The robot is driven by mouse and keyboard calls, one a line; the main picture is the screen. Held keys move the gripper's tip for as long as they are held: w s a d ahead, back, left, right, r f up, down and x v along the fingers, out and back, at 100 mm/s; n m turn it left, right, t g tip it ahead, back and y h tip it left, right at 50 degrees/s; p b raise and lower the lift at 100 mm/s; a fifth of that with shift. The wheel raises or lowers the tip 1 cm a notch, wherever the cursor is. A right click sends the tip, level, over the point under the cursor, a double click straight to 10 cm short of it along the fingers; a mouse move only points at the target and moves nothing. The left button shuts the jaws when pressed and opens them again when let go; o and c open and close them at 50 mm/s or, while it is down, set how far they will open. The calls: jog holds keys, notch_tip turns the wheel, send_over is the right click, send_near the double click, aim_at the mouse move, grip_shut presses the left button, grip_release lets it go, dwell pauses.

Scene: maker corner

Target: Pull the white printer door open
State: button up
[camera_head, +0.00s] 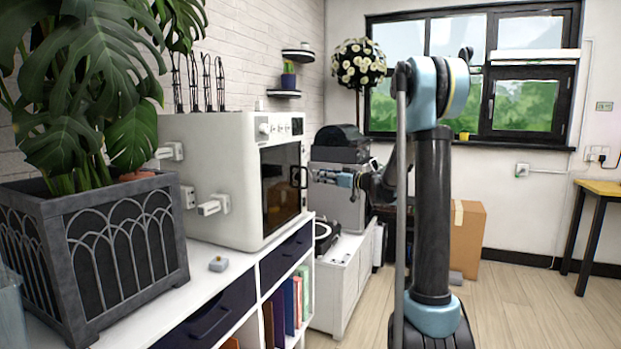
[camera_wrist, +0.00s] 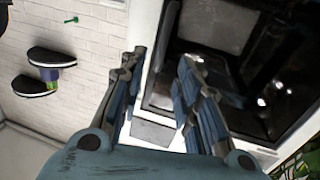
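The white printer (camera_head: 215,160) stands on a white shelf unit, at the left of the head view. Its door (camera_head: 281,190), with a dark glass panel, faces right and looks shut. In the wrist view the dark glass door (camera_wrist: 225,70) fills the right side, with a white frame edge beside it. My gripper (camera_head: 308,176) is just in front of the door's right part. In the wrist view my gripper (camera_wrist: 160,68) has its fingers apart with nothing held between them. A small black loop shows at the fingertips in the head view; I cannot tell whether it is a handle.
A potted plant in a dark planter (camera_head: 95,255) stands left of the printer. A small grey object (camera_head: 218,264) lies on the shelf top. Dark drawers (camera_head: 285,257) and books are below. A cardboard box (camera_head: 467,240) stands behind my arm.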

jog(key=x, duration=0.6)
jog(key=shift+a, duration=0.1)
jog(key=shift+c, duration=0.5)
jog(key=shift+w, duration=0.1)
grip_shut()
